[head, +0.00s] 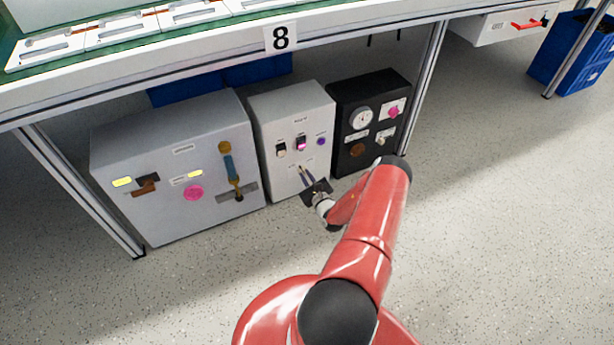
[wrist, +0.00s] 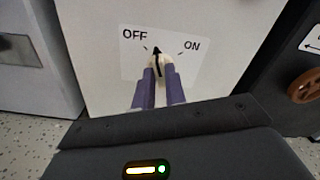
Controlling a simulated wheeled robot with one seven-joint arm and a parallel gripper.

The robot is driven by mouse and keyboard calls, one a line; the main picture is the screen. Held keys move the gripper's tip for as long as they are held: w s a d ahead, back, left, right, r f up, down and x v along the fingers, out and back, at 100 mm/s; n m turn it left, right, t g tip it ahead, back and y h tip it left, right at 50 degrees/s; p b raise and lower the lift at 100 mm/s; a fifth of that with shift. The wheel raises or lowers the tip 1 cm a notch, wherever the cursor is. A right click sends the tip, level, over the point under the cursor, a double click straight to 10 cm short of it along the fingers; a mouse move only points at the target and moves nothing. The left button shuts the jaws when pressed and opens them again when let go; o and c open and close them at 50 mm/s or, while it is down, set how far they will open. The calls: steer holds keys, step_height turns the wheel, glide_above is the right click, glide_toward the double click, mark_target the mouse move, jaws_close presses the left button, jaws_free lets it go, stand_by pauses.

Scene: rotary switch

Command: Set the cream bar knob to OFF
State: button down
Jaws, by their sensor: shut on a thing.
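The cream bar knob (wrist: 152,60) sits on a white label on the light grey cabinet front (wrist: 95,60). Its black arrow points up and slightly left, between the OFF mark (wrist: 134,35) on the left and the ON mark (wrist: 191,45) on the right, with its tip closer to the OFF tick. My gripper (wrist: 159,72) has its two purple-blue fingers shut on the knob, one on each side. In the head view my gripper (head: 303,170) reaches the lower front of the middle cabinet (head: 265,115), and the knob is mostly hidden there.
A larger grey cabinet (head: 120,150) with levers and a pink knob stands to the left. A black cabinet (head: 345,85) with dials stands close on the right. The bench (head: 340,30) overhangs them, with metal legs at both sides. The floor in front is clear.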

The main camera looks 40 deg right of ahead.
steer(key=shift+n, duration=2.3)
steer(key=c, duration=1.4)
jaws_free()
steer(key=shift+c, duration=0.2)
steer(key=shift+p, duration=0.3)
steer(key=v, duration=0.8)
steer(key=shift+w, duration=0.15)
